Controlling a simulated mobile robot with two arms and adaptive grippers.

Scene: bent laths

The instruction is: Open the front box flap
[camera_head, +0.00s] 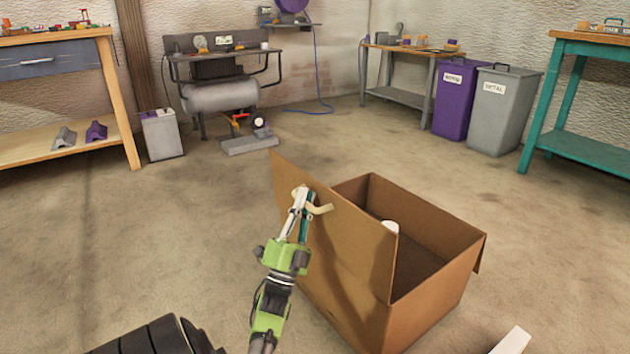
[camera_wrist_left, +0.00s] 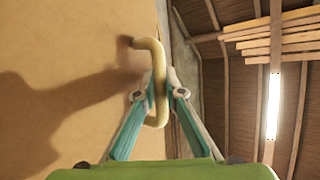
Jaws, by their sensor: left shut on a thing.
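The brown cardboard box (camera_head: 452,292) stands on the floor right of centre in the head view, its top partly uncovered. A large flap (camera_head: 345,235) stands up steeply along its left side, and fills the left of the left wrist view (camera_wrist_left: 60,45). A cream bent handle (camera_head: 323,209) sticks out from this flap; it shows as a loop in the left wrist view (camera_wrist_left: 151,55). My left gripper (camera_head: 305,198) is at the flap's outer face, its teal fingers shut on the handle (camera_wrist_left: 160,98). My right gripper is not in view.
A small white thing (camera_head: 390,227) shows just past the flap's upper right corner; I cannot tell what it is. A short flap (camera_head: 479,258) hangs at the box's right. The floor (camera_head: 150,230) left of the box is clear. Bins and benches stand along the walls.

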